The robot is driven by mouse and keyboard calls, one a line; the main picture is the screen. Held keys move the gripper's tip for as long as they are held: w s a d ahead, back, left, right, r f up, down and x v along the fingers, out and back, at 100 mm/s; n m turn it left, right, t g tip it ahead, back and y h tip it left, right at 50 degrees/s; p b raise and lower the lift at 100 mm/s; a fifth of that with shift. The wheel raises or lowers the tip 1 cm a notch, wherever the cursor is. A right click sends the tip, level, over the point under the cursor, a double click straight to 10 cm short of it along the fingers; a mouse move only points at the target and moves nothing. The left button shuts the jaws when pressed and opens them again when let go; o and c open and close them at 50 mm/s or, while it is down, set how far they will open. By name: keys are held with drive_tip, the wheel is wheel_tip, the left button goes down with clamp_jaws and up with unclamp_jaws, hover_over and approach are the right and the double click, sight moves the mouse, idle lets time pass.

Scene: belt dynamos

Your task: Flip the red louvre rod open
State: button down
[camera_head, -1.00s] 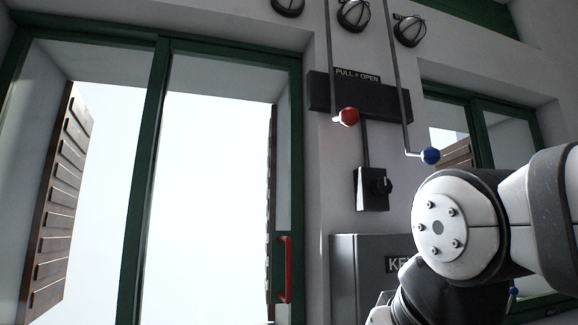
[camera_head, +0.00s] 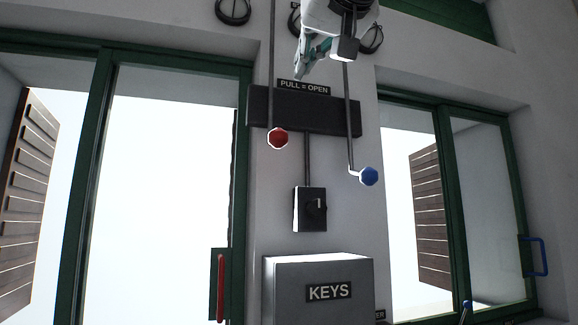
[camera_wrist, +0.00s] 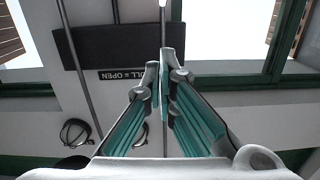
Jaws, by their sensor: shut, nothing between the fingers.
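The red louvre rod is a thin grey rod (camera_head: 272,60) hanging down the wall, with a red knob (camera_head: 278,138) at its lower end, over the dark board. My gripper (camera_head: 300,72) is high in the head view, with teal fingers, just right of this rod and above the knob. In the wrist view my gripper (camera_wrist: 165,58) has its fingertips together, with nothing seen held. A thin rod (camera_wrist: 163,28) lines up with the fingertips there, seemingly the red one; I cannot tell whether they touch. The red knob is not visible in the wrist view.
A second rod with a blue knob (camera_head: 369,176) hangs to the right. Between them are a PULL = OPEN sign (camera_head: 303,88), a dark board (camera_head: 325,112) and a switch (camera_head: 311,210). A KEYS box (camera_head: 325,265) is below. Green-framed windows with slatted shutters flank the wall.

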drive_tip(key=shift+r, duration=0.3)
drive_tip(key=shift+d, duration=0.1)
drive_tip(key=p, duration=0.3)
hover_over(274, 140)
drive_tip(key=s+d, duration=0.1)
drive_tip(key=d, duration=0.1)
drive_tip(key=shift+f, duration=2.25)
drive_tip(key=shift+d, duration=0.1)
drive_tip(key=shift+f+b, duration=0.1)
drive_tip(key=shift+b, duration=0.2)
